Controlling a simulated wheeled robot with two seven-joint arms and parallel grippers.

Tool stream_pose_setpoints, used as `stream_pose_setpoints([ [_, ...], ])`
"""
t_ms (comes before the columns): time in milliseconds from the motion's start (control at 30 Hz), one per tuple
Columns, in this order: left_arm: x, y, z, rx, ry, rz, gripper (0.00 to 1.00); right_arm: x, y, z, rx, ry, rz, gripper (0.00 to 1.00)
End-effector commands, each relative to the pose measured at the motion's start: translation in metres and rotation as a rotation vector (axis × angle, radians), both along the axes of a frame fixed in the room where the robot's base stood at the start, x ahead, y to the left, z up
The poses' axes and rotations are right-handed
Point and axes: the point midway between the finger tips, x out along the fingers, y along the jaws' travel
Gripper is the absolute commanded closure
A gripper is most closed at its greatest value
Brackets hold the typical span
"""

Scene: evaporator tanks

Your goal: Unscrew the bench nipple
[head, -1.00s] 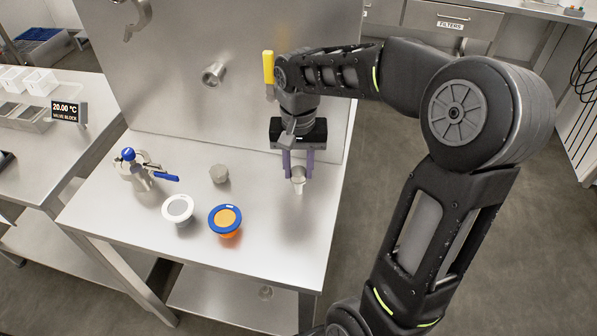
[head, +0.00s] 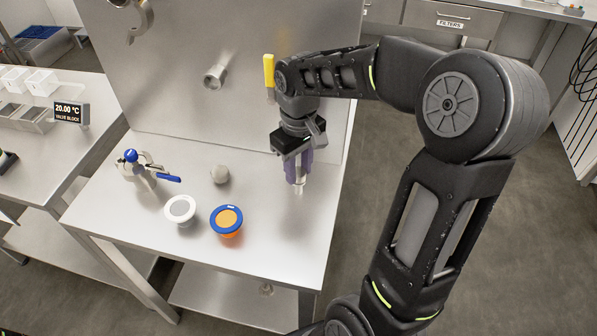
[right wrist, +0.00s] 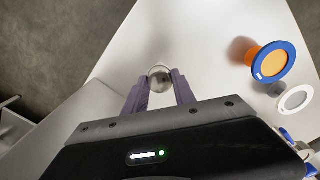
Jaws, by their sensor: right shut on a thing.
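The bench nipple (head: 298,188) is a small metal fitting near the right side of the steel bench (head: 262,255). My right gripper (head: 298,180) points down at it, its purple fingers shut on it. In the right wrist view the nipple (right wrist: 159,78) shows as a round metal piece between the fingertips of the right gripper (right wrist: 159,88). The fingers hide part of its sides, and I cannot tell whether its lower end is still in the bench. My left gripper is not in view.
On the bench to the left stand a grey metal knob (head: 219,174), a blue-rimmed orange cup (head: 227,220), a white ring-topped piece (head: 180,210) and a valve with blue handles (head: 140,165). A steel back panel (head: 170,70) with a pipe stub (head: 214,76) rises behind.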

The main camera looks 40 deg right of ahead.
Motion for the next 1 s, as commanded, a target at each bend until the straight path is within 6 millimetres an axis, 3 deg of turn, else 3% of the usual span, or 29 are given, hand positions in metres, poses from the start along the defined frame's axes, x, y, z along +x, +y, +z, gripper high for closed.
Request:
stream_pose_setpoints([
  [300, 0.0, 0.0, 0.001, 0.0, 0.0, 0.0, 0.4, 0.0, 0.0, 0.0, 0.0, 0.001, 0.022, 1.0],
  [633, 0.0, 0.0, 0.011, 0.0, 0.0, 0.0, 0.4, 0.0, 0.0, 0.001, 0.001, 0.002, 0.404, 1.0],
  [900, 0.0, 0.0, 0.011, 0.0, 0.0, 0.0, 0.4, 0.0, 0.0, 0.0, 0.0, 0.001, 0.455, 1.0],
  [933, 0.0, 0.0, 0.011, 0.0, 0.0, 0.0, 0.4, 0.0, 0.0, 0.0, 0.0, 0.001, 0.454, 0.68],
  [1000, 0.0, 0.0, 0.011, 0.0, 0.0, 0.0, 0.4, 0.0, 0.0, 0.0, 0.0, 0.001, 0.454, 0.62],
])
